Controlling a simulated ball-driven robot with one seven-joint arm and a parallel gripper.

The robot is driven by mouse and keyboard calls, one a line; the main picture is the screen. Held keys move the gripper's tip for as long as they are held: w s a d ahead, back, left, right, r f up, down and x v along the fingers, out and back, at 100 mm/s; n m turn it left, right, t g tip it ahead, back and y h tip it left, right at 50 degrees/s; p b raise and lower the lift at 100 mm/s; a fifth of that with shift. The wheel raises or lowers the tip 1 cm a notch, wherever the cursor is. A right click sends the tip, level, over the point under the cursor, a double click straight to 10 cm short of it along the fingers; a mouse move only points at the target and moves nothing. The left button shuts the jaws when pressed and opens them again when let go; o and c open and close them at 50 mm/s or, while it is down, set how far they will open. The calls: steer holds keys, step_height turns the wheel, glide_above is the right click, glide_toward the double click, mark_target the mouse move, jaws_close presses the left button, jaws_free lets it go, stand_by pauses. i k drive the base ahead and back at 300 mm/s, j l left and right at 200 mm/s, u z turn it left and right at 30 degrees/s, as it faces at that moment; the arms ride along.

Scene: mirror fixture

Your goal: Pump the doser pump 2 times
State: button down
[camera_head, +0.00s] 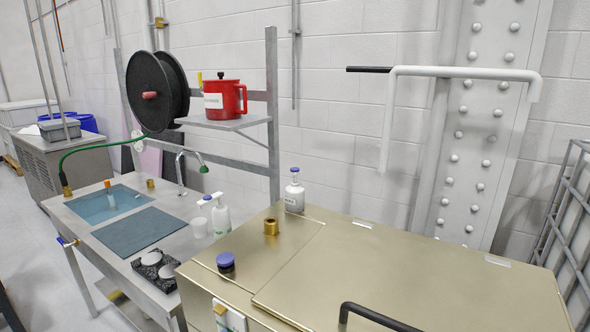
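A small white bottle (294,196) with a blue top and a label stands upright on the back edge of the brass-coloured cabinet top. A second white bottle (221,220) with a pump-like head stands on the metal sink table, just left of the cabinet. A short dark button or knob with a blue cap (225,261) sits on the cabinet top near its left edge. I cannot tell for sure which of these is the doser pump. My gripper is not in view.
The cabinet top (400,270) is mostly bare, with a brass fitting (271,226) and a black handle (378,317). A white pipe handle (440,73) juts out above it. A red jug (225,99) stands on a shelf. A faucet (182,170) rises by the sink.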

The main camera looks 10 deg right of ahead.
mark_target(295, 171)
steer(key=i+j, duration=0.15)
steer(key=j, duration=0.25)
steer(key=i+j+z, duration=0.1)
steer(key=j, duration=0.3)
steer(key=i+j, duration=0.2)
steer(key=j, duration=0.2)
steer(key=i+j+z, duration=0.1)
steer(key=j, duration=0.3)
steer(key=i+j, duration=0.2)
steer(key=j, duration=0.2)
steer(key=i+j, duration=0.1)
steer(key=j, duration=0.3)
steer(key=i+j+z, duration=0.1)
steer(key=j, duration=0.3)
steer(key=i+j, duration=0.15)
steer(key=j, duration=0.3)
steer(key=l, duration=0.4)
steer(key=i+l, duration=0.1)
steer(key=l, duration=0.25)
steer(key=z, duration=0.05)
